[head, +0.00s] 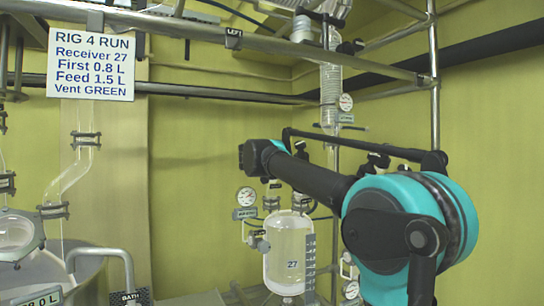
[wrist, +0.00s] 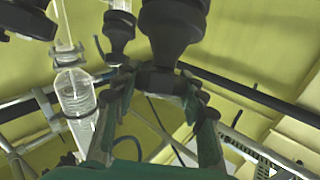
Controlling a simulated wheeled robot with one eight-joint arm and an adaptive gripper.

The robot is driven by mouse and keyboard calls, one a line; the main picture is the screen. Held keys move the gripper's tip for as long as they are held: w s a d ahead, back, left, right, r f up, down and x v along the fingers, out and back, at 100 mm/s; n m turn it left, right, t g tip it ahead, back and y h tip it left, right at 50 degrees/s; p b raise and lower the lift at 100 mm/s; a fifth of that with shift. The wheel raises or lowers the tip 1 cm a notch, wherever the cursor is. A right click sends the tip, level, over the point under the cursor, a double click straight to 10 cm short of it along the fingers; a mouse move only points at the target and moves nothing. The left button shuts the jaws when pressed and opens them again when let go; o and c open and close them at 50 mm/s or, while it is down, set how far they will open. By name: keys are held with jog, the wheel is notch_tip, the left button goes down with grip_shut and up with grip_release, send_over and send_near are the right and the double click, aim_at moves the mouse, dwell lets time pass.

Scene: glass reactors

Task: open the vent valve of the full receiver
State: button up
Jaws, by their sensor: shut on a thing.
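The receiver marked 27 (head: 282,266) is a clear glass vessel with a level scale beside it, low in the middle of the head view. Its liquid level is hard to make out. In the wrist view, my gripper (wrist: 160,84) has its teal fingers closed from both sides on a black knob-like part (wrist: 161,79) below a larger black fitting (wrist: 176,28). I cannot tell whether this part is the vent valve or how it is turned. In the head view my arm reaches across above the receiver; the fingertips cannot be made out there.
A sign (head: 92,64) reads Receiver 27, First 0.8 L, Feed 1.5 L, Vent GREEN. A round gauge (head: 246,196) stands beside the receiver. Steel rails (head: 300,46) cross above. Glass piping (head: 70,180) stands at left. A glass tube (wrist: 75,92) is left of my fingers.

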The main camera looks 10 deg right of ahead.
jog(key=n+t+y, duration=0.1)
jog(key=n+y, duration=0.6)
jog(key=n, duration=0.1)
jog(key=shift+d+y, duration=0.1)
jog(key=shift+y, duration=0.3)
jog(key=shift+r+n+y, duration=0.1)
jog(key=shift+n+y, duration=0.9)
jog(key=shift+y, duration=0.1)
jog(key=n+g+y, duration=0.1)
jog(key=n+y, duration=0.1)
jog(key=n+g+y, duration=0.1)
jog(key=n+y, duration=0.1)
jog(key=n, duration=0.1)
jog(key=shift+w+g, duration=0.1)
jog(key=shift+g, duration=0.3)
jog(key=n+g+y, duration=0.2)
jog(key=n, duration=0.1)
jog(key=n+g+y, duration=0.1)
jog(key=n+g, duration=0.2)
jog(key=shift+a+n+y, duration=0.2)
jog(key=shift+n+y, duration=0.1)
jog(key=shift+y, duration=0.1)
jog(key=n+g, duration=0.4)
jog(key=g, duration=0.1)
jog(key=shift+n, duration=0.3)
jog(key=shift+s+a+n+g, duration=0.1)
jog(key=shift+s+n+g, duration=0.15)
jog(key=shift+g, duration=0.25)
